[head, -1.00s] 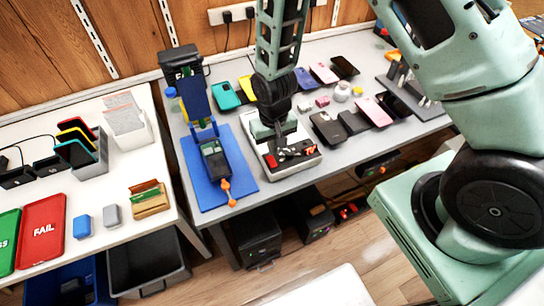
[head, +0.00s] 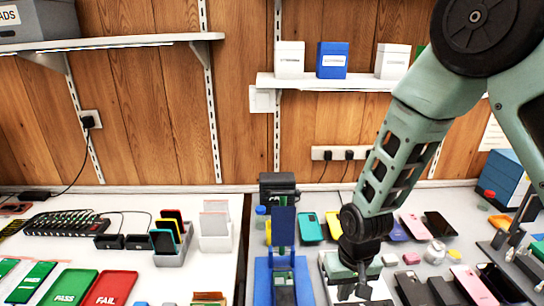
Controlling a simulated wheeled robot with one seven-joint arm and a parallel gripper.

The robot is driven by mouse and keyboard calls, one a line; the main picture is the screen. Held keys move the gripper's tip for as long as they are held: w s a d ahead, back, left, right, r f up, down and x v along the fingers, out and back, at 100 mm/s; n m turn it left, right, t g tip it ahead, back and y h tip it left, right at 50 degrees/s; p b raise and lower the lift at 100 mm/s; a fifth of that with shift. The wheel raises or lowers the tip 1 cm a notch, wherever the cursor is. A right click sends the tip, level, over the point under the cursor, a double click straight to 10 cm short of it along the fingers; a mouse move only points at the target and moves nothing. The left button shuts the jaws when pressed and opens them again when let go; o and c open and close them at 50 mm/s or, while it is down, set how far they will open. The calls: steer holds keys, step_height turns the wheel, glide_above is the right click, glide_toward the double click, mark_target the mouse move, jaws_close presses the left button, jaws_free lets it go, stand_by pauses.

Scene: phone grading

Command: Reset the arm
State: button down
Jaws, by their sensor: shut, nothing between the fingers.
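My arm comes down from the upper right in the head view. My gripper (head: 357,290) is at the bottom edge, pointing down over a white-topped device (head: 329,266) on the grey bench. Its fingertips are dark and close together, with nothing seen between them. The lowest part of the gripper is near the frame's edge.
A blue stand (head: 283,232) is just left of my gripper. Several phones, such as a pink one (head: 413,226), lie to the right. A white table at left holds a green PASS tray (head: 72,287) and a red FAIL tray (head: 112,288). Shelves (head: 330,82) hang on the wall.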

steer(key=s+a+r+n, duration=0.3)
steer(key=s+r+n, duration=0.3)
steer(key=s+r, duration=1.2)
steer(key=shift+r+n+b, duration=0.25)
steer(key=shift+n+b, duration=0.15)
steer(key=shift+b, duration=0.05)
steer(key=shift+s+a, duration=0.1)
